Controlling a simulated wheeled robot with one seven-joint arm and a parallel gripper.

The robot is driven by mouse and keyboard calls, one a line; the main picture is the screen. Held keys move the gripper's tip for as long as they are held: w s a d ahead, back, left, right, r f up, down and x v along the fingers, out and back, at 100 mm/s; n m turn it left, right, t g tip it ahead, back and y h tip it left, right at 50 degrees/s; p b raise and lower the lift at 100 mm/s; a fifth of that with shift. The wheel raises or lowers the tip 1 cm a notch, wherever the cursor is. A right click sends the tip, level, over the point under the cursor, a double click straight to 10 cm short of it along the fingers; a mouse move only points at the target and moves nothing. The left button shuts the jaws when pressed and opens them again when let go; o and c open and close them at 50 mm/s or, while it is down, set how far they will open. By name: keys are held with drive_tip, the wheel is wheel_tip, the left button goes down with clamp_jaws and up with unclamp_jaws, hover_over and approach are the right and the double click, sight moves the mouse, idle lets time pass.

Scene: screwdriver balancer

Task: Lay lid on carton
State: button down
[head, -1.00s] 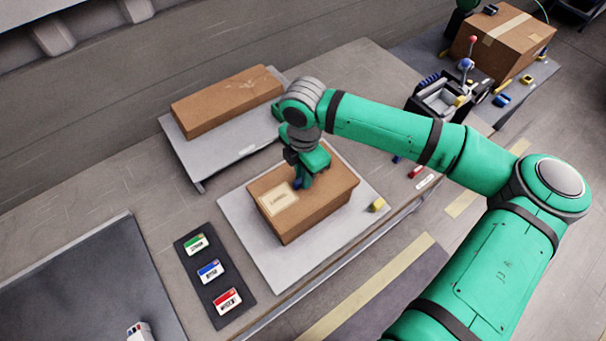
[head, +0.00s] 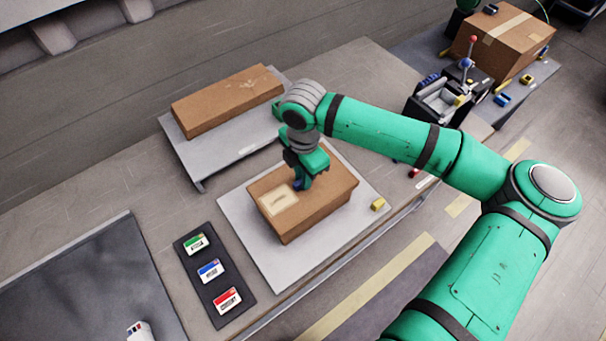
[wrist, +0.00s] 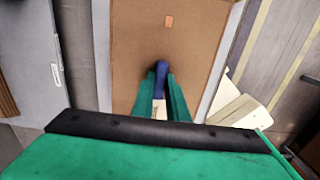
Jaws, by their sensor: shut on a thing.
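The brown carton (head: 318,212) stands on a pale grey board on the workbench, with a cream label on its top at the left. A flat brown top, seemingly the lid (head: 330,180), covers it. I cannot tell a seam between lid and carton, or whether the lid bears fully on it. My gripper (head: 300,183) points down over the middle of this top, shut on a small blue knob (head: 297,186). In the wrist view the blue knob (wrist: 161,72) sits between my green fingers (wrist: 160,92), above the brown surface (wrist: 195,45).
A long brown box (head: 228,100) lies on a grey stand behind left. A dark strip with green, blue and red cards (head: 215,277) lies front left. A yellow block (head: 377,204) sits at the board's right corner. A taped box (head: 505,42) stands far right.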

drive_tip(key=shift+f, duration=1.25)
idle(0.7)
drive_tip(key=c, duration=1.7)
unclamp_jaws()
drive_tip(key=shift+o, duration=0.2)
wheel_tip(320, 180, up, 10)
drive_tip(key=shift+f, duration=0.1)
drive_tip(key=shift+r, duration=0.45)
drive_tip(key=shift+d, duration=0.1)
